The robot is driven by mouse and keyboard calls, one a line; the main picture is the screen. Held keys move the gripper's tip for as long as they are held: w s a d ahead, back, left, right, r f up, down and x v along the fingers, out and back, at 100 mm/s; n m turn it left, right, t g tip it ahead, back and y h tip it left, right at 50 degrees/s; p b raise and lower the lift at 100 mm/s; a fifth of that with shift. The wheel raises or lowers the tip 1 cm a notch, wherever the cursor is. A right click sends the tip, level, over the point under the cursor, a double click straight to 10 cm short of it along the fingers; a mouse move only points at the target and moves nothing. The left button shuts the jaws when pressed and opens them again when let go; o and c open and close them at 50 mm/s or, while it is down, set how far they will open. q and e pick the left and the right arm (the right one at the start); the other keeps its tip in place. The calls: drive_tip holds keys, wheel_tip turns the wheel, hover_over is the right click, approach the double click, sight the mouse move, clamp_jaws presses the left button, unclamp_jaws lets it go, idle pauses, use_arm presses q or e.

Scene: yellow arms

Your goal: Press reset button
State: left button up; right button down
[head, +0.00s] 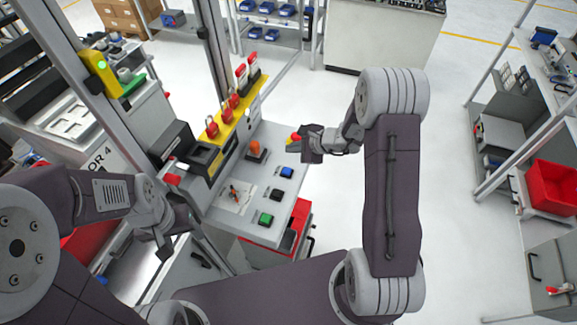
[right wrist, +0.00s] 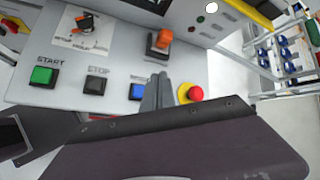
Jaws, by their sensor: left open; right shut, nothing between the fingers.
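The blue button (head: 287,172), the one at the reset position, sits on the sloped grey control panel (head: 262,205). It also shows in the right wrist view (right wrist: 138,91), partly hidden by the fingers, with its label only partly readable. My right gripper (head: 307,146) is shut and empty over the panel's upper right edge. In the right wrist view its fingertips (right wrist: 160,82) appear between the blue button and the red emergency stop (right wrist: 195,93); the gap to the panel is unclear. My left gripper (head: 165,238) is open and empty, left of the panel.
A black stop button (right wrist: 95,85), a green start button (right wrist: 43,75), an orange switch (right wrist: 160,41) and a selector switch (right wrist: 85,24) share the panel. Open floor (head: 460,200) lies right.

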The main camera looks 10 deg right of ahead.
drive_tip(key=b, duration=0.3)
hover_over(289, 171)
wheel_tip(289, 171, down, 6)
drive_tip(key=shift+s+d+r, duration=0.1)
drive_tip(key=shift+s+d, duration=0.05)
wheel_tip(289, 171, down, 2)
drive_tip(key=shift+f+b, duration=0.15)
drive_tip(key=shift+b, duration=1)
drive_tip(key=shift+a+f+b, duration=0.3)
drive_tip(key=shift+f+b, duration=0.05)
drive_tip(key=shift+b, duration=0.15)
use_arm(q)
wheel_tip(289, 171, down, 7)
drive_tip(key=a, duration=0.1)
drive_tip(key=shift+w, duration=0.2)
use_arm(e)
drive_tip(key=shift+d, duration=0.15)
use_arm(q)
drive_tip(key=shift+r, duration=0.15)
drive_tip(key=shift+a, duration=0.1)
